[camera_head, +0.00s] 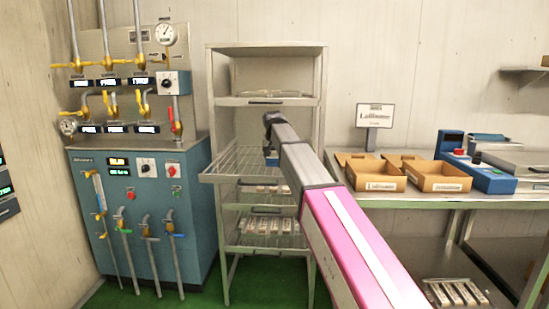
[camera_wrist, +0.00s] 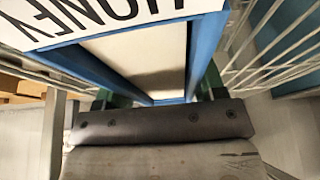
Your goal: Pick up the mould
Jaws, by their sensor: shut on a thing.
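The mould, a blue-walled tray with a pale inside and a white label reading "HONEY", fills the upper middle of the wrist view (camera_wrist: 203,45). My gripper (camera_wrist: 158,93) is shut on it, with dark green fingers at either side of its near end. In the head view my gripper (camera_head: 271,150) is at the wire rack, mostly hidden behind my own arm. Only a small blue patch shows beside it there, and I cannot tell whether the mould rests on the wire shelf or hangs above it.
The metal rack (camera_head: 265,101) has a wire shelf (camera_head: 228,165) jutting out to the left and trays on lower shelves. A blue machine (camera_head: 140,225) with pipes stands left. The right table (camera_head: 430,199) holds cardboard boxes (camera_head: 440,177) and a sign (camera_head: 375,115). Green floor shows below.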

